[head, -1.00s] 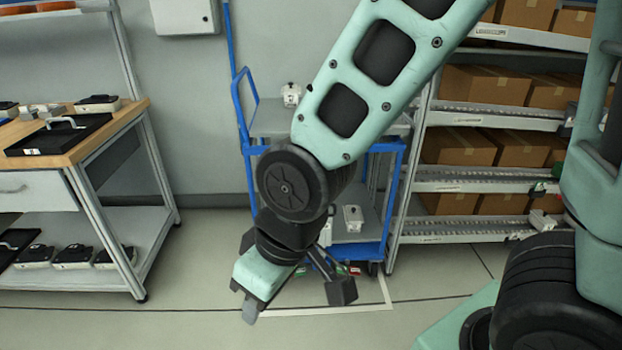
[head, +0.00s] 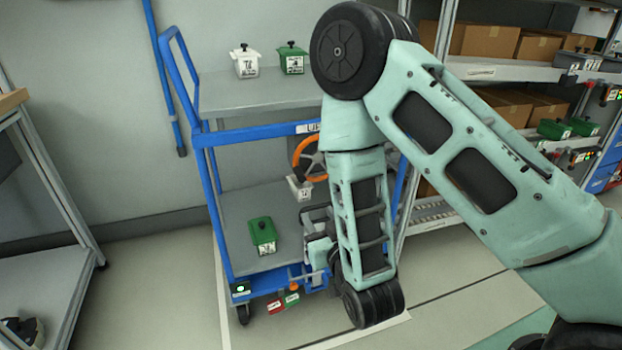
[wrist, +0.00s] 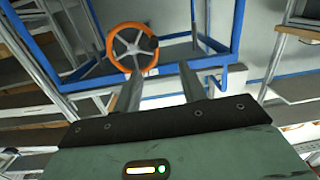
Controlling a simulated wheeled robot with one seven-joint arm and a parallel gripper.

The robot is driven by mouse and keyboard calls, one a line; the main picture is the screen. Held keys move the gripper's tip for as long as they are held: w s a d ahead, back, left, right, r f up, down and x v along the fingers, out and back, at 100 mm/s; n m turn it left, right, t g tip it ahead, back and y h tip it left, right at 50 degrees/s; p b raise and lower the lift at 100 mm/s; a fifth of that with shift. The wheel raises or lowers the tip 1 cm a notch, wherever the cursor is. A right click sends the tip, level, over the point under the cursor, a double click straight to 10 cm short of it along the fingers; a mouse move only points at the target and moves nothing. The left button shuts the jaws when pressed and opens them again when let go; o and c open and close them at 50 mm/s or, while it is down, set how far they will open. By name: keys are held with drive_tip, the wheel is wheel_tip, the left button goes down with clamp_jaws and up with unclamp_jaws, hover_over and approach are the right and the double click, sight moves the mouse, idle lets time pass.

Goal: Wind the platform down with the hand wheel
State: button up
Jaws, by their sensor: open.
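The orange-rimmed hand wheel (head: 308,160) is on the blue-framed cart, partly hidden behind my arm in the head view. In the wrist view the whole hand wheel (wrist: 134,47) shows, with pale spokes. My gripper (wrist: 160,68) is open and empty, with the wheel beyond its left finger, apparently apart from it. In the head view my forearm hides much of the hand. The cart has a grey upper platform (head: 225,101) bearing a white unit (head: 245,64) and a green unit (head: 291,60). Its grey lower deck (head: 236,205) bears another green unit (head: 262,236) and a white one (head: 300,188).
A rack with cardboard boxes (head: 486,40) and several green units stands at the right. A workbench frame (head: 60,190) is at the left. A green lamp (head: 240,289) glows on the cart's lower corner. Floor between bench and cart is clear.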

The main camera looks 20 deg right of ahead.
drive_tip(key=d, duration=0.1)
drive_tip(key=b, duration=1)
approach(304, 181)
drive_tip(key=f, duration=0.1)
drive_tip(key=shift+t+h, duration=0.4)
drive_tip(key=w+b, duration=0.1)
drive_tip(key=w, duration=1.1)
drive_tip(key=shift+w+r+b, duration=0.1)
drive_tip(key=shift+w+b, duration=0.25)
drive_tip(key=shift+w, duration=0.05)
drive_tip(key=shift+a, duration=0.1)
clamp_jaws()
